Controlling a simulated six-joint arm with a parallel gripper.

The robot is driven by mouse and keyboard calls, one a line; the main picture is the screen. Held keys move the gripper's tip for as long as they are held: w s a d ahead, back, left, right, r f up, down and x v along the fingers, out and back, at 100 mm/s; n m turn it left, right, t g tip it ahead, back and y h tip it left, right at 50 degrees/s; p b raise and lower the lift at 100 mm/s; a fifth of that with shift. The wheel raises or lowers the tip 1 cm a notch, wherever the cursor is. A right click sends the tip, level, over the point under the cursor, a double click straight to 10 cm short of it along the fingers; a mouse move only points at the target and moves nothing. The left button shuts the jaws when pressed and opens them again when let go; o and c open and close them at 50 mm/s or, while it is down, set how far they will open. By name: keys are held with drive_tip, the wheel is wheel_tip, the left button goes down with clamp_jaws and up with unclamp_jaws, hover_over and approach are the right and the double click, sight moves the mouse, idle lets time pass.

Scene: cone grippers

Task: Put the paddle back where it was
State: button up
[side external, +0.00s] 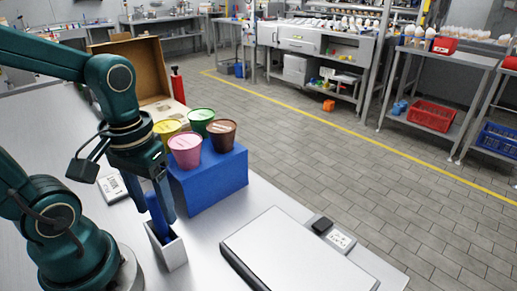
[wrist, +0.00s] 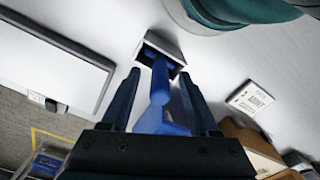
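The blue paddle (side external: 157,222) stands in a narrow white holder (side external: 168,254) on the table, its lower end inside and hidden. In the wrist view the paddle (wrist: 159,82) runs from the holder's opening (wrist: 174,43) up between the fingers. My gripper (side external: 162,206) points down just above the holder, around the paddle's upper part. In the wrist view my gripper (wrist: 160,74) has its fingers apart, with a visible gap on each side of the paddle.
A blue block (side external: 215,185) carrying several tubs, including a pink one (side external: 185,149) and a brown one (side external: 222,134), stands close behind the gripper. A flat scale (side external: 295,252) lies right of the holder. A cardboard box (side external: 138,66) and red bottle (side external: 178,86) stand farther back.

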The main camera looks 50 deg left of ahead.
drive_tip(key=shift+r, duration=0.1)
drive_tip(key=shift+r, duration=2.35)
drive_tip(key=w+d+m+t, duration=0.2)
drive_tip(key=m+t, duration=0.1)
drive_tip(key=d+m+t, duration=0.1)
drive_tip(key=m+t, duration=0.1)
drive_tip(key=shift+w+d+r, duration=0.3)
drive_tip(key=shift+w+r, duration=0.05)
drive_tip(key=shift+w, duration=0.05)
